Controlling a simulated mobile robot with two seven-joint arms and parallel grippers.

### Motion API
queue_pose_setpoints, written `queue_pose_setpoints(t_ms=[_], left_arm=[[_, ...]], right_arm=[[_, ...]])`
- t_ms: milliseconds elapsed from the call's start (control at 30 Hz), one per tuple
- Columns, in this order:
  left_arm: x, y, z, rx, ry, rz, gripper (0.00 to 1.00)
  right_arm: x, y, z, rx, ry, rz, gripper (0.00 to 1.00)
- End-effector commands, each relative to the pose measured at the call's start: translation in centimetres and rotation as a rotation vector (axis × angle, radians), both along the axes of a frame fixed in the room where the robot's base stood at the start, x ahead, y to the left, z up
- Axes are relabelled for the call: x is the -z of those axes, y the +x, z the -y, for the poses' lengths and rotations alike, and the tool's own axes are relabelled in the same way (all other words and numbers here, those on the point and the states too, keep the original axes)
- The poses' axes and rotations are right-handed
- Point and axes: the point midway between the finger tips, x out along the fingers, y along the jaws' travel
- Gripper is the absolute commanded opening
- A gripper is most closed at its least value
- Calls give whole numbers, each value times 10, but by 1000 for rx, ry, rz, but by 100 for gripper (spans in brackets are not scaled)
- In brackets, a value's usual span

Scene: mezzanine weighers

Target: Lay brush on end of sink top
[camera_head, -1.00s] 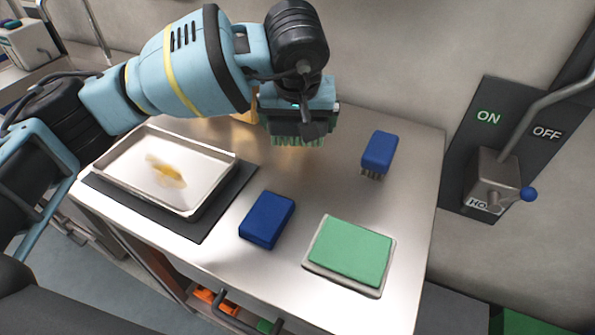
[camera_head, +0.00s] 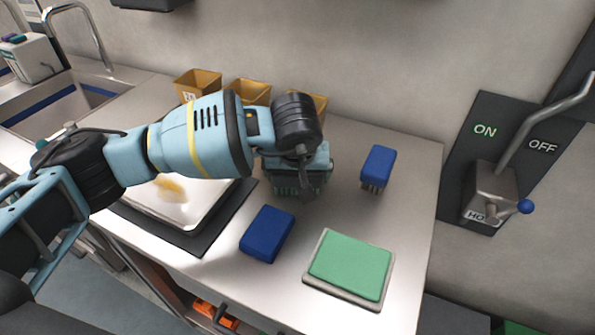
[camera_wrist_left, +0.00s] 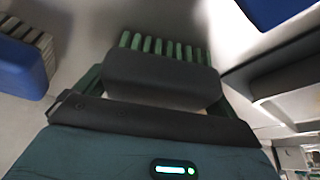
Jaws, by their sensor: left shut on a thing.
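My left gripper (camera_head: 299,172) is shut on a dark-backed brush with green bristles. In the wrist view the brush (camera_wrist_left: 162,78) is a dark grey block between the fingers, bristles at its far side. In the head view the brush is mostly hidden by the gripper, and green bristles (camera_head: 285,189) show below it. It is over the steel counter, between the tray and a blue brush; I cannot tell whether it touches the counter. The sink top (camera_head: 122,80) with its basin and tap is at the back left. My right gripper is not in view.
A blue brush (camera_head: 377,163) stands right of the gripper. A blue block (camera_head: 267,233) and a green pad on a tray (camera_head: 348,268) lie in front. A pale tray (camera_head: 193,217) sits on a dark mat. Yellow bins (camera_head: 198,82) line the wall. A switch lever (camera_head: 493,195) is at right.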

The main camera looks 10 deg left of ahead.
Motion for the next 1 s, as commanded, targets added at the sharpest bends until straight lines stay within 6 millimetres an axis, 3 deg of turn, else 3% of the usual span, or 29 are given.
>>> queue_pose_setpoints(t_ms=[367, 400, 433, 767, 1000], left_arm=[[4, 0, 0, 0, -1, 0, 74], [5, 0, 0, 0, -1, 0, 97], [4, 0, 0, 0, -1, 0, 100], [5, 0, 0, -1, -1, -1, 100], [-30, -15, 4, 2, -1, 4, 100]], right_arm=[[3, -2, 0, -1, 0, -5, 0], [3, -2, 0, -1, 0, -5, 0], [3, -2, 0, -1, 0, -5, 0], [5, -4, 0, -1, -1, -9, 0], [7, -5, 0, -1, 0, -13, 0]])
